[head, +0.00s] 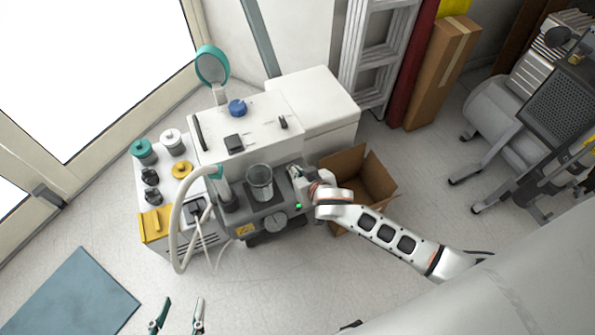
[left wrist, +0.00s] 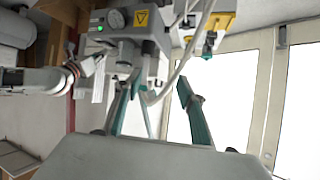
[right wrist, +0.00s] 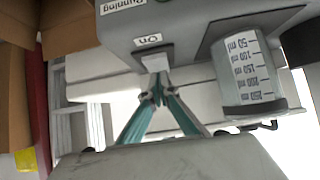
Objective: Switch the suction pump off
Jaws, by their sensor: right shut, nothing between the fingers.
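The suction pump (head: 240,215) is a dark grey unit at the front of the white cart, with a clear jar (head: 260,182), a round gauge (head: 275,223) and a lit green lamp (head: 298,206). It also shows in the left wrist view (left wrist: 125,32), green lamp lit. My right gripper (head: 298,175) is at the pump's right side, beside the jar. My left gripper (head: 178,314) is open and empty, low over the floor.
An open cardboard box (head: 368,180) stands right of the pump, under my right arm. A pale hose (head: 178,230) loops at the pump's left.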

